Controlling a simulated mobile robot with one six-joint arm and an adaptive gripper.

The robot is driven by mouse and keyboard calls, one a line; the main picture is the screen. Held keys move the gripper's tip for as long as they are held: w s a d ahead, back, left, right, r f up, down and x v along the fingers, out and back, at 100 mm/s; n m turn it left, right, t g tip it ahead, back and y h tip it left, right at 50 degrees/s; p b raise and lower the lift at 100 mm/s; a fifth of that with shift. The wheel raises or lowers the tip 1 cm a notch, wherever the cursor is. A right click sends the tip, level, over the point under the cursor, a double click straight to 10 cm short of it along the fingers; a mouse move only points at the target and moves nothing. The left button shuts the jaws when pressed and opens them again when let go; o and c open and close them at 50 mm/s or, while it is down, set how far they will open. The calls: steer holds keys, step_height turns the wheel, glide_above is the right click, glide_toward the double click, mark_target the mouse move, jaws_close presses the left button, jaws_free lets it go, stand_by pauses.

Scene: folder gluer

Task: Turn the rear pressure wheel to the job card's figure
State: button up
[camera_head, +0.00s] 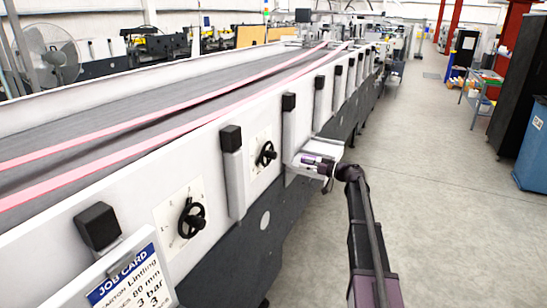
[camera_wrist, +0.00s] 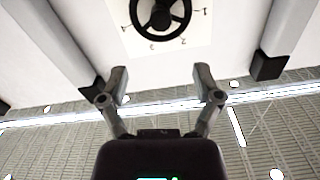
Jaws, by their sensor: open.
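A black handwheel (camera_head: 266,153) with a pale dial plate sits on the white machine side, farther along the line. A nearer black handwheel (camera_head: 192,217) is on a similar plate. My gripper (camera_head: 312,161) is right of the farther wheel. In the wrist view my gripper (camera_wrist: 162,87) is open and empty. A handwheel (camera_wrist: 160,14) lies beyond the fingertips, apart from them, its top cut off. Dial figures 1, 2 and 3 show; the pointer is unclear.
White posts with black blocks (camera_head: 231,139) stand out from the machine side on both sides of the farther wheel. Pink belts (camera_head: 120,137) run along the top. The grey floor aisle (camera_head: 430,180) at right is clear, with a blue bin (camera_head: 530,160) at the far right edge.

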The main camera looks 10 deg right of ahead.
mark_target(276, 156)
stand_by(0.3)
steer(key=x, duration=1.3)
steer(key=shift+w+a, duration=0.2)
steer(key=shift+a, duration=0.2)
jaws_close()
